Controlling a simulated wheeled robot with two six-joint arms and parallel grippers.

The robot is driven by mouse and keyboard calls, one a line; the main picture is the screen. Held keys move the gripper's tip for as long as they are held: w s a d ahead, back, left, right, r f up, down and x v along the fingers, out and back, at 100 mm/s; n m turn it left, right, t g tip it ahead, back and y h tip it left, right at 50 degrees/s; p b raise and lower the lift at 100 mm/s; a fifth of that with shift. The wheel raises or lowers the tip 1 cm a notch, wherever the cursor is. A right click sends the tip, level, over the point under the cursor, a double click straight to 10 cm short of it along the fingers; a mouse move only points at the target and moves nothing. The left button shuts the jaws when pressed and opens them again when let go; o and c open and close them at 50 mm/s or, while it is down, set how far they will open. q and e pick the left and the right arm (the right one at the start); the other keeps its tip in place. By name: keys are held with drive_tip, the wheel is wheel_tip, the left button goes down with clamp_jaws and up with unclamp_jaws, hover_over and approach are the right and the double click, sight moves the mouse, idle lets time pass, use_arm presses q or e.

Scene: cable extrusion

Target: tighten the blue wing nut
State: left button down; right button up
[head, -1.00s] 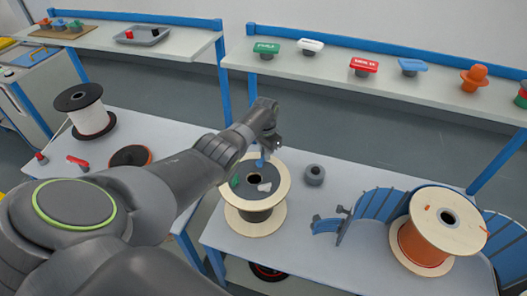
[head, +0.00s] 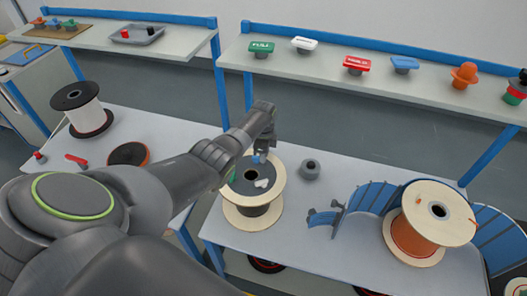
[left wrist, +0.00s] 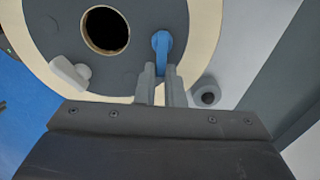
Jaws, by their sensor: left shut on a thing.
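The blue wing nut (left wrist: 161,45) sits on the grey top face of a cable spool (head: 276,172), right of its central hole in the left wrist view. It also shows small and partly covered in the head view (head: 259,158). My left gripper (left wrist: 160,72) is shut on the blue wing nut's wing, one finger on each side. In the head view my left gripper (head: 262,152) reaches over the spool's far edge. A white wing nut (left wrist: 70,73) and a green one (head: 231,175), partly hidden by my arm, are on the same face. My right gripper is not in view.
A grey round piece with a dark top (head: 310,169) stands just right of the spool. A blue curved rack (head: 372,197) and an orange cable spool (head: 412,238) stand further right. A shelf (head: 330,62) with coloured knobs runs behind the table.

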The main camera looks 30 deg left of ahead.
use_arm(q)
drive_tip(key=m, duration=0.2)
drive_tip(key=s+m+p, duration=0.1)
drive_tip(key=m, duration=0.1)
drive_tip(key=shift+d+m, duration=0.1)
drive_tip(key=shift+m, duration=0.3)
idle(0.4)
drive_tip(key=c, duration=1.5)
unclamp_jaws()
drive_tip(key=shift+s, duration=0.1)
drive_tip(key=shift+r, duration=0.15)
drive_tip(key=shift+r, duration=0.25)
wheel_tip(320, 180, up, 17)
drive_tip(key=shift+f+b, duration=0.15)
drive_tip(key=shift+b, duration=0.3)
